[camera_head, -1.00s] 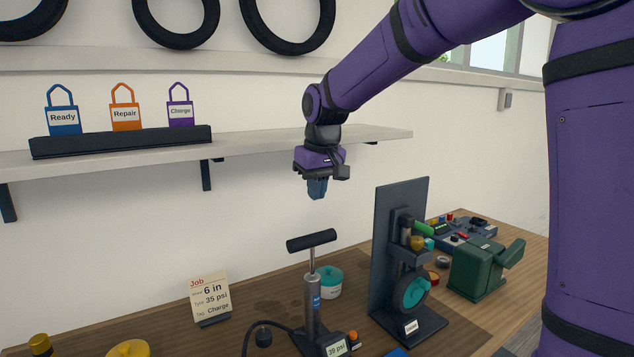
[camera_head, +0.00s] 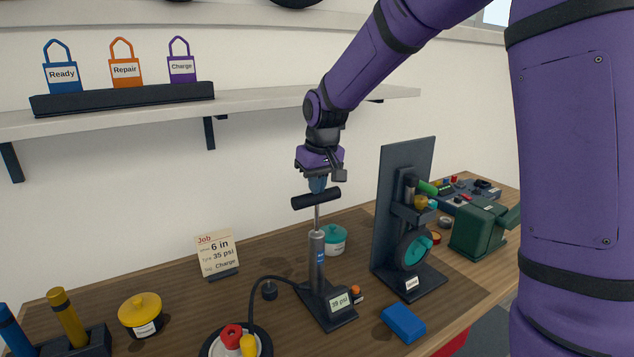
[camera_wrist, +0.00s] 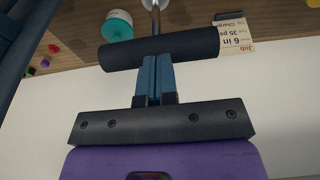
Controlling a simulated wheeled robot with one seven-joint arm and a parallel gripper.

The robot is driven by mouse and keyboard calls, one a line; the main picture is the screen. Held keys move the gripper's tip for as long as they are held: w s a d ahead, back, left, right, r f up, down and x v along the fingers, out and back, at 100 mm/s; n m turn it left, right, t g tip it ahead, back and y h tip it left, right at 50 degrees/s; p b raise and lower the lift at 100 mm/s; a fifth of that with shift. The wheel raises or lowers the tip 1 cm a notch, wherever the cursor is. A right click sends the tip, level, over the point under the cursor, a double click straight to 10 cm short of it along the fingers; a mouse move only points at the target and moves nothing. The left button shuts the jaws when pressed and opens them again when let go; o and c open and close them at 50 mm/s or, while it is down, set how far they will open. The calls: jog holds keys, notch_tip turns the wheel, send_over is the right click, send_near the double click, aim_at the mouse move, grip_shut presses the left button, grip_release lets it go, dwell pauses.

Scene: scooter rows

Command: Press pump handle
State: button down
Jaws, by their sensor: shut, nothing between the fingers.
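The hand pump (camera_head: 318,262) stands upright on the workbench, with a grey barrel and a dark base. Its black T-shaped handle (camera_head: 316,199) is raised on a thin silver rod. My gripper (camera_head: 318,186) points down just above the middle of the handle, shut and empty. In the wrist view its blue fingertips (camera_wrist: 158,62) lie together against or just over the handle (camera_wrist: 190,48); I cannot tell whether they touch.
A job card (camera_head: 218,255) reads 6 in, 35 psi, Charge. A dark stand (camera_head: 402,190) with a small wheel is right of the pump. A wheel (camera_head: 210,345) lies in front, a blue block (camera_head: 403,322) at right. A shelf (camera_head: 260,98) runs behind.

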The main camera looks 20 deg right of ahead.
notch_tip(320, 180, down, 8)
jog(key=shift+r, duration=0.1)
jog(key=shift+s+f, duration=0.15)
jog(key=shift+f, duration=0.1)
jog(key=shift+r, duration=0.5)
notch_tip(320, 180, up, 13)
jog(key=s, duration=0.2)
jog(key=shift+s+d+r, duration=0.15)
jog(key=shift+s+d, duration=0.05)
jog(key=shift+d, duration=0.05)
dwell(1.6)
